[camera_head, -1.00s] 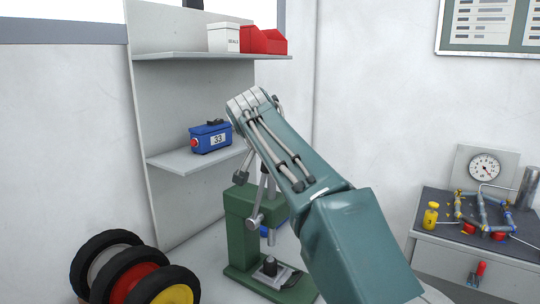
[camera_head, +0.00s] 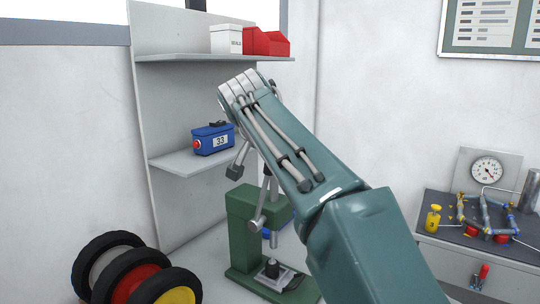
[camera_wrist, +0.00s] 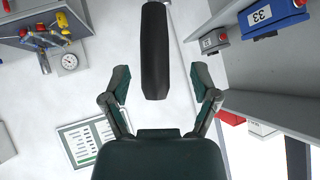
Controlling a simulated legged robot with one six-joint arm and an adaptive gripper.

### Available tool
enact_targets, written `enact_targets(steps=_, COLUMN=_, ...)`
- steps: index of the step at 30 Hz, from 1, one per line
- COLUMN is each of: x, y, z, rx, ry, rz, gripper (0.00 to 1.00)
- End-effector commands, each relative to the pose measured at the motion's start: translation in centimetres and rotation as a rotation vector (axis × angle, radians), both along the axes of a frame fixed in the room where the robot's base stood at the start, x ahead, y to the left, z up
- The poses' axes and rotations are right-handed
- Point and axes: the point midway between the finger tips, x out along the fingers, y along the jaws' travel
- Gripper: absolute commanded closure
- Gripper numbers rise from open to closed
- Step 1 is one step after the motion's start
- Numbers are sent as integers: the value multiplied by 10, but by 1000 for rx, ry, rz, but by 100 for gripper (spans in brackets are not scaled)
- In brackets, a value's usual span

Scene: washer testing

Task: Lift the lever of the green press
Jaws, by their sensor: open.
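The green press (camera_head: 240,232) stands on the white bench in the head view, its base plate at the bench front. Its grey lever (camera_head: 263,203) rises steeply from the pivot; its upper end is hidden behind my arm. In the wrist view the lever's black handle (camera_wrist: 155,50) comes down from the top edge, between the two fingers of my gripper (camera_wrist: 162,75). The fingers are spread, with a visible gap on each side of the handle. In the head view my gripper is mostly hidden; one finger (camera_head: 238,163) shows above the press.
A shelf unit (camera_head: 190,160) with a blue device (camera_head: 212,140) stands behind and left of the press. Black-tyred wheels (camera_head: 130,275) lie at the lower left. A side table (camera_head: 440,245) with a gauge (camera_head: 486,170) is at the right.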

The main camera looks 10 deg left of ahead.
Motion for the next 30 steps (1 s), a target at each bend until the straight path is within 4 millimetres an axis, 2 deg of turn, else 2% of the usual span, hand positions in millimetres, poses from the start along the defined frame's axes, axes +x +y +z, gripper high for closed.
enact_targets(steps=3, x=-21, y=2, z=17, rx=0, ry=-2, rz=3, gripper=22)
enact_targets(steps=10, x=-48, y=1, z=39, rx=-1, ry=0, rz=2, gripper=22)
enact_targets(steps=15, x=-55, y=0, z=44, rx=-1, ry=1, rz=1, gripper=22)
enact_targets(steps=23, x=-55, y=0, z=44, rx=-2, ry=1, rz=1, gripper=22)
enact_targets(steps=26, x=-55, y=-12, z=42, rx=-16, ry=11, rz=2, gripper=22)
enact_targets(steps=29, x=-58, y=-41, z=35, rx=-48, ry=37, rz=15, gripper=22)
enact_targets(steps=30, x=-60, y=-57, z=31, rx=-64, ry=52, rz=21, gripper=22)
